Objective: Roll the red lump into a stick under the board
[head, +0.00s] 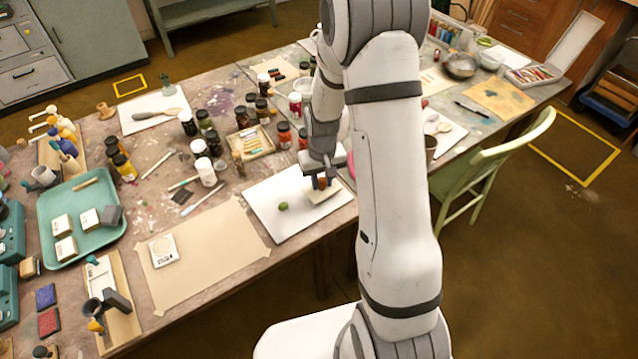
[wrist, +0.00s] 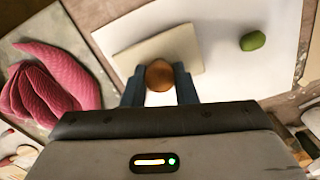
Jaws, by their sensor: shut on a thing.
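My gripper (head: 320,182) is shut on the round brown knob (wrist: 159,76) of the cream board (wrist: 132,52), with one dark finger on each side of the knob. The board also shows in the head view (head: 324,197), low over the right part of the white sheet (head: 263,205). I cannot tell whether it touches the sheet or something beneath it. The red lump is not visible in either view; the board or my arm may hide it. A green lump (wrist: 253,40) lies on the sheet, apart from the board.
A crumpled pink cloth (wrist: 50,80) lies left of the sheet in the wrist view. In the head view, brown paper with a small scale (head: 163,250) lies left of the sheet. Jars (head: 245,117) and a tray of coloured sticks (head: 251,143) stand behind it. A green chair (head: 495,155) stands at right.

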